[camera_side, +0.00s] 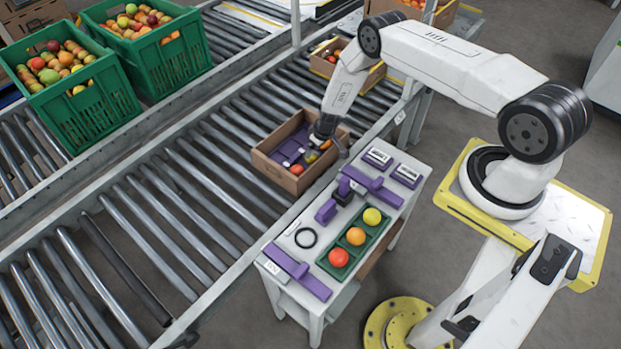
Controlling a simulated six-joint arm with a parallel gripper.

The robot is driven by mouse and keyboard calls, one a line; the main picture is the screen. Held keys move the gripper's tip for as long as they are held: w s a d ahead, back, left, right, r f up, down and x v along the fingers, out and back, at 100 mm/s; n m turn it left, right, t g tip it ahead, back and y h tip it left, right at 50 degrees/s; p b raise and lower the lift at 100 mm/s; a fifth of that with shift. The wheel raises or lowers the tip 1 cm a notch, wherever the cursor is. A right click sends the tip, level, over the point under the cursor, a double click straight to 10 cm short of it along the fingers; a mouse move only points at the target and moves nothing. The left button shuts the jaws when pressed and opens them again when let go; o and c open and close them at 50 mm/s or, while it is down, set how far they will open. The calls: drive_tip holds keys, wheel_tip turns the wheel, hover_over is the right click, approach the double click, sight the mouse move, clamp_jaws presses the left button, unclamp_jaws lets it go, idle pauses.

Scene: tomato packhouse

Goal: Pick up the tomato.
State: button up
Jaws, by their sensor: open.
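My gripper (322,150) is open and reaches down into a cardboard box (272,173) on the roller conveyor. In the box, a red tomato (297,169) lies near the front wall, to the lower left of my gripper. Small yellow and orange items (312,158) lie beside or under the fingers and are partly hidden. I cannot tell whether the fingers touch them. Another red tomato (339,258) sits in the front pocket of a green tray (324,262) on the white side table, with an orange fruit (355,236) and a yellow fruit (372,216) behind it.
A purple piece (289,146) lies inside the box. The white table (283,232) holds purple fixtures (297,271), a black ring (306,238) and small labelled blocks (378,158). Green crates (92,115) of produce stand at the upper left. The front-left rollers are clear.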

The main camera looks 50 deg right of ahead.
sight(313, 154)
drive_tip(key=shift+x, duration=2.45)
drive_tip(key=shift+a, duration=0.15)
drive_tip(key=c, duration=0.7)
